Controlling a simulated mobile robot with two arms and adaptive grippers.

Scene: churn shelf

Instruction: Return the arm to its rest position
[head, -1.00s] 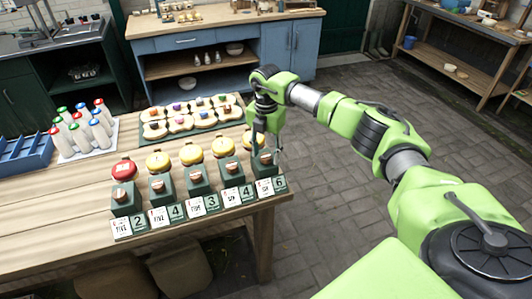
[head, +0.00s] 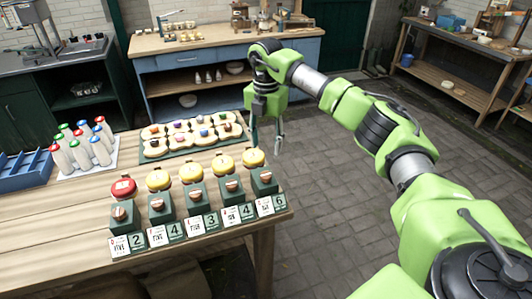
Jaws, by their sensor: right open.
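My right arm comes in from the right, and its green right gripper (head: 266,143) points down, open and empty. It is above and just beyond the right edge of the wooden table (head: 60,225), close to the rightmost yellow-topped round piece (head: 253,158) in the picture. The fingers look apart from that piece. My left gripper is not in view.
A row of green stands (head: 195,196) with number cards lines the table's right front. Behind are a tray of topped bread slices (head: 180,150), several capped bottles (head: 93,150) and a blue crate (head: 25,175). Paved floor (head: 330,200) right of the table is clear.

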